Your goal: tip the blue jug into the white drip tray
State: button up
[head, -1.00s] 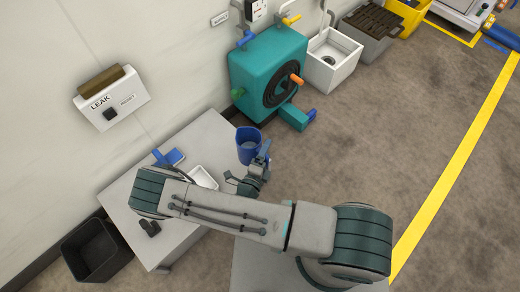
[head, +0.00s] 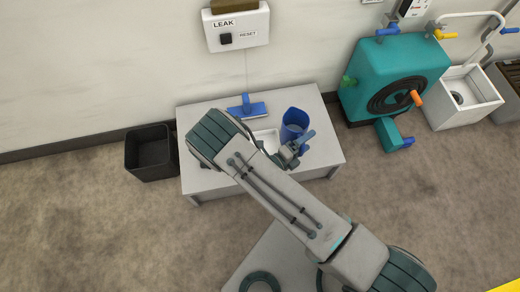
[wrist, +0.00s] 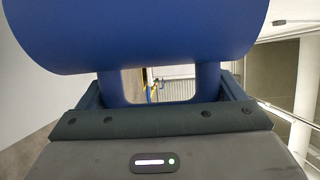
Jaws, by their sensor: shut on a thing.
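The blue jug (head: 293,128) is at the right part of the grey table, held by its handle in my gripper (head: 299,148). Its open top faces up toward the head camera, and it looks about upright. In the wrist view the jug's body (wrist: 140,35) fills the top, and its handle runs down between my jaws (wrist: 158,100), which are shut on it. The white drip tray (head: 267,136) lies on the table just left of the jug, partly hidden by my arm. I cannot tell the jug's height over the table.
A blue squeegee-like tool (head: 247,108) lies on the grey table (head: 325,150) behind the tray. A black bin (head: 151,153) stands on the floor at left. A teal machine (head: 385,75) and white basin (head: 465,98) stand at right. A LEAK box (head: 237,28) hangs on the wall.

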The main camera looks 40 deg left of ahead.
aim_at(283, 137)
jog(key=s+a+b, duration=0.1)
jog(key=a, duration=0.2)
jog(key=s+a+f+b, duration=0.1)
jog(key=s+a, duration=0.1)
jog(key=a, duration=0.1)
jog(key=s+a+f+b, duration=0.1)
jog(key=s+a+b, duration=0.1)
jog(key=a, duration=0.1)
jog(key=shift+a, duration=0.1)
jog(key=s+a+b, duration=0.3)
jog(key=s+a, duration=0.3)
jog(key=shift+a+r+m+h+b, duration=0.25)
jog(key=shift+r+m+h+b, duration=0.05)
jog(key=shift+b, duration=0.05)
